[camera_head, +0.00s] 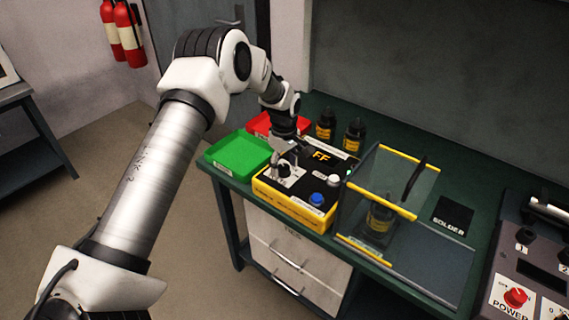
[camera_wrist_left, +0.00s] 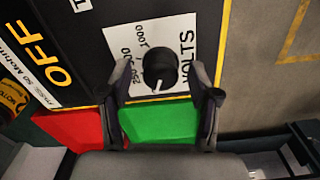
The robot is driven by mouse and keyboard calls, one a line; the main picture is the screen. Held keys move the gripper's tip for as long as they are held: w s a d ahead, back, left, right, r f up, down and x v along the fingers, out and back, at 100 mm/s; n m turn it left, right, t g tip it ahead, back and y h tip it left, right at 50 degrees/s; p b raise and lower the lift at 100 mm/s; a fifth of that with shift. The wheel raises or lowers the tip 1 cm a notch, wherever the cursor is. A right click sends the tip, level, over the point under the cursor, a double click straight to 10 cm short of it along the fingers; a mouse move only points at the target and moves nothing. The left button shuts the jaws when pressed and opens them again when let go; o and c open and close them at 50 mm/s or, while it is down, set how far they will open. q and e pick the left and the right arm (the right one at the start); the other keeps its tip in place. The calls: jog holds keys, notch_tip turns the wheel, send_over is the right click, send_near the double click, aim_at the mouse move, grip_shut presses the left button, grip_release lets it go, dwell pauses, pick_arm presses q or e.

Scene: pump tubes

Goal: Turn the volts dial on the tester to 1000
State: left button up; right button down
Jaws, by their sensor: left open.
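The tester (camera_head: 292,200) is a yellow-edged black box on the green bench. Its volts dial (camera_head: 284,169) is a black knob on a white label, partly covered by my gripper in the head view. In the left wrist view the dial (camera_wrist_left: 160,68) shows a white pointer aimed at the bottom of the picture, toward neither visible number; "1000" is above the knob. My left gripper (camera_head: 283,158) is above the dial, pointing down. In the wrist view its open fingers (camera_wrist_left: 161,80) stand either side of the knob, with gaps; contact is not visible. My right gripper is not in view.
A green tray (camera_head: 238,151) and a red tray (camera_head: 262,124) lie beside the tester. Black bottles (camera_head: 354,134) stand behind it. A clear yellow-edged case (camera_head: 378,184) stands to the right. The tester also has a blue button (camera_head: 317,199) and a white knob (camera_head: 333,181).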

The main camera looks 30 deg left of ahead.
pick_arm(q)
jog(key=shift+s+r, duration=0.15)
jog(key=shift+s, duration=0.05)
jog(key=shift+c, duration=1.1)
jog(key=c, duration=0.9)
jog(key=shift+c, duration=0.2)
